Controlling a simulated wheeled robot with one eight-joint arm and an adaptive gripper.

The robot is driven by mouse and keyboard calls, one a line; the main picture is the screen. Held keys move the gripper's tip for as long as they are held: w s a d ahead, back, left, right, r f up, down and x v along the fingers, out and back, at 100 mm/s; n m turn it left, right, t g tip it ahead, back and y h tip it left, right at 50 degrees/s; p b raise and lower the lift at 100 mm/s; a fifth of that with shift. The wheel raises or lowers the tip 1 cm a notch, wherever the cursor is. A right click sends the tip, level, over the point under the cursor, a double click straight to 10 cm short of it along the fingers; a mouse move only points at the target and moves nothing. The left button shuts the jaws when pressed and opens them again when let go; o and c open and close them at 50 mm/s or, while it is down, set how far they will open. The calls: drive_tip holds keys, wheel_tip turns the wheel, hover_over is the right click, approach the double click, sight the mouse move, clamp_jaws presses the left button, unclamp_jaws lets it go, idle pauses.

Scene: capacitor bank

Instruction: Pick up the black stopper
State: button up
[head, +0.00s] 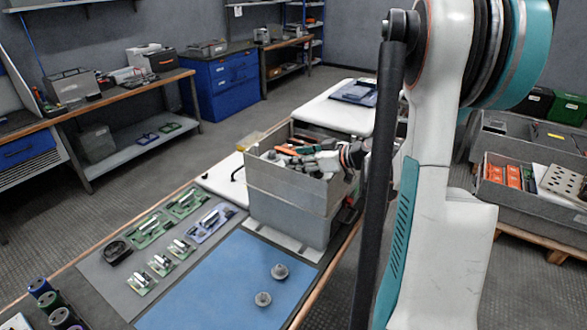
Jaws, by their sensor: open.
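I cannot single out the black stopper for certain. A black, rounded piece (117,251) lies at the left of the grey mat, and its exact shape is too small to tell. Two grey, knob-like pieces, a farther one (280,271) and a nearer one (263,299), stand on the blue mat (215,285). My gripper (318,161) is open at the top of the grey bin (290,205), far from the black piece. My own arm and a dark bar hide part of the wrist. Whether anything lies between the fingers is unclear.
Several green and purple boards with metal cylinders (184,203) lie on the grey mat. Dark cylinders (50,302) stand at the near left corner. The bin holds loose grey and orange pieces. The blue mat is mostly clear. A crate (530,207) stands at right.

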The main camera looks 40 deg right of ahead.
drive_tip(key=c, duration=0.5)
drive_tip(key=shift+o, duration=0.2)
drive_tip(key=shift+r, duration=0.1)
